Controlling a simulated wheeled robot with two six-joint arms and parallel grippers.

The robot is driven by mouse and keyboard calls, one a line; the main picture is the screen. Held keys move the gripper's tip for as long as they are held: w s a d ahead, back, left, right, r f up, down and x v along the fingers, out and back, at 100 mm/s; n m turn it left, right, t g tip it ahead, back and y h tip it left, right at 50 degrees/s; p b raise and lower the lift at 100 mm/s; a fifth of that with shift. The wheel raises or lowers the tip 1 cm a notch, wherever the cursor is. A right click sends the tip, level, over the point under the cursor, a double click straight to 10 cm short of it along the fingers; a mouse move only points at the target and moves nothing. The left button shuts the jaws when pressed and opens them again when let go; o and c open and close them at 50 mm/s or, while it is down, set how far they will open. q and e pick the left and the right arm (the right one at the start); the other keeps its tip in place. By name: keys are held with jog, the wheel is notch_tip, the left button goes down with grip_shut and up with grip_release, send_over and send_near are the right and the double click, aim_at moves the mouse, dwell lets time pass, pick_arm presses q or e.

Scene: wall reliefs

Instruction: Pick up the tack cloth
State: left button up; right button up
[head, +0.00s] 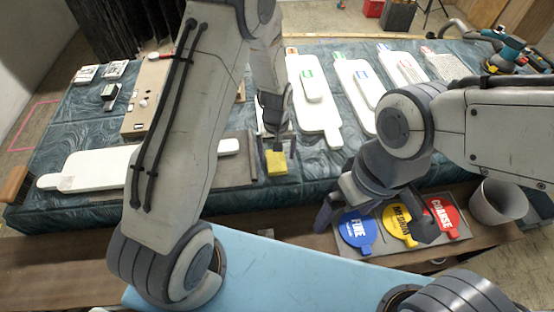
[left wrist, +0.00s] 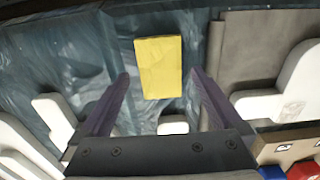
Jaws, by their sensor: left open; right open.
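The fingers also show in the left wrist view (left wrist: 160,78). My right gripper (head: 376,220) is open and empty over the tray of coloured discs.
White paddle-shaped boards (head: 313,100) lie on the covered table (head: 230,222). A grey mat (head: 240,172) lies left of the cloth. Blue, yellow and red discs labelled FINE, MEDIUM and COARSE (head: 357,230) sit at the front right, beside a pale bucket (head: 497,202).

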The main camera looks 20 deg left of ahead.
pick_arm(q)
jog(key=shift+f, duration=0.8)
jog(key=c, duration=1.3)
jog(key=shift+r, duration=0.15)
jog(key=shift+r, duration=0.65)
notch_tip(320, 180, up, 3)
jog(key=shift+d+f+b, duration=0.1)
jog(key=shift+d+b, duration=0.05)
jog(key=shift+b, duration=0.25)
jog(key=s+d+r, duration=0.1)
jog(key=d+r, duration=0.1)
jog(key=d, duration=0.1)
jog(key=s+d+r+b, duration=0.1)
jog(key=d+r, duration=0.1)
jog(key=d, duration=0.2)
jog(key=s+d+r, duration=0.2)
jog(key=d, duration=0.1)
jog(key=shift+d+r, duration=0.3)
jog(key=shift+r, duration=0.05)
